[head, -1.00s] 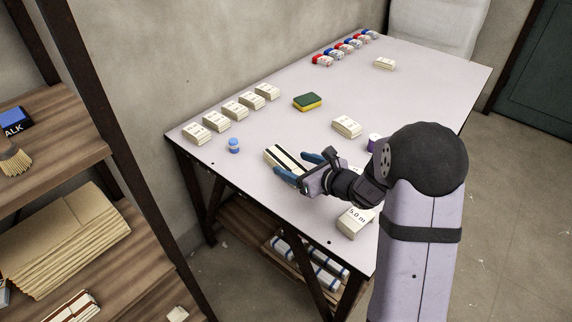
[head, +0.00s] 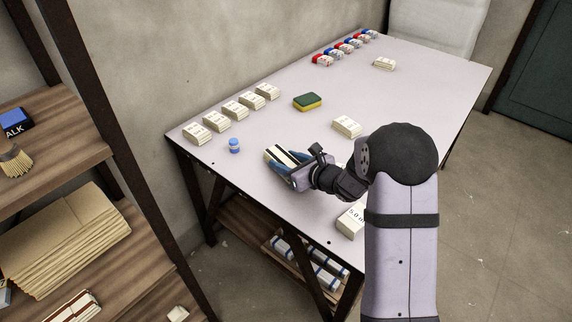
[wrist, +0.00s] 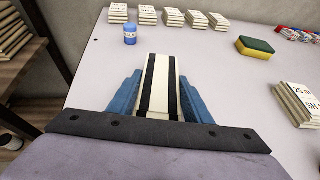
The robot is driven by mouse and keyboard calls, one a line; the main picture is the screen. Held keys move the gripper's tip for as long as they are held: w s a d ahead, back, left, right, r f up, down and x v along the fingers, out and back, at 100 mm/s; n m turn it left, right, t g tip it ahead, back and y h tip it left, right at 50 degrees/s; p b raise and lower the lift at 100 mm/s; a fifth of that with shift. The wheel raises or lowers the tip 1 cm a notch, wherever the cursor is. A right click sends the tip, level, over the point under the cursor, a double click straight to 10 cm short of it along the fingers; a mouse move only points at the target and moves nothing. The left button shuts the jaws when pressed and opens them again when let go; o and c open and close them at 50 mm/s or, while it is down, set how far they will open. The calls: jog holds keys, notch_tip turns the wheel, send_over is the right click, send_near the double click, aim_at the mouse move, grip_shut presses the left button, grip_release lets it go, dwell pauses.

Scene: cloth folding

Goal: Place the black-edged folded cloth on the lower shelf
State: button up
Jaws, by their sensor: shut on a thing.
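The black-edged folded cloth (head: 276,151) is cream with black bands along its length. It is at the table's near left edge, between the blue fingers of my gripper (head: 283,161). In the wrist view the cloth (wrist: 161,80) points away from me, with a blue finger along each side. My gripper (wrist: 160,100) is shut on it. I cannot tell whether the cloth still touches the tabletop. A lower shelf (head: 237,218) of brown wood lies under the table, holding blue-striped white bundles (head: 307,262); part of it is hidden by the table.
On the table (head: 250,180) a blue bottle (head: 234,145) stands just left of my gripper. A green-yellow sponge (head: 307,101) and several labelled cloth stacks (head: 235,110) lie beyond. A wooden rack (head: 60,150) with brown folded stock stands at the left.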

jog(key=shift+r, duration=0.1)
notch_tip(320, 180, up, 10)
jog(key=shift+p, duration=0.6)
jog(key=shift+s+d+f+p, duration=0.2)
jog(key=shift+s+d+p, duration=0.1)
jog(key=shift+d+p, duration=0.25)
jog(key=shift+n+g+y, duration=0.4)
jog(key=shift+n, duration=0.1)
jog(key=s+d+p, duration=0.1)
jog(key=p, duration=0.1)
jog(key=s+d+f+p, duration=0.1)
jog(key=s+d+p, duration=0.1)
jog(key=shift+d+f, duration=0.1)
jog(key=shift+d, duration=0.1)
jog(key=n+g+y+p, duration=0.1)
jog(key=p, duration=0.5)
send_near(290, 161)
notch_tip(290, 161, up, 3)
jog(key=s, duration=0.2)
jog(key=s+d+r+n+g+y+p, duration=0.1)
jog(key=s+r+n+y+p, duration=0.1)
jog(key=s+p, duration=0.6)
jog(key=s+r, duration=0.1)
jog(key=s, duration=0.3)
jog(key=shift+s+r+g, duration=0.3)
jog(key=shift+r+g, duration=0.1)
jog(key=shift+d, duration=0.1)
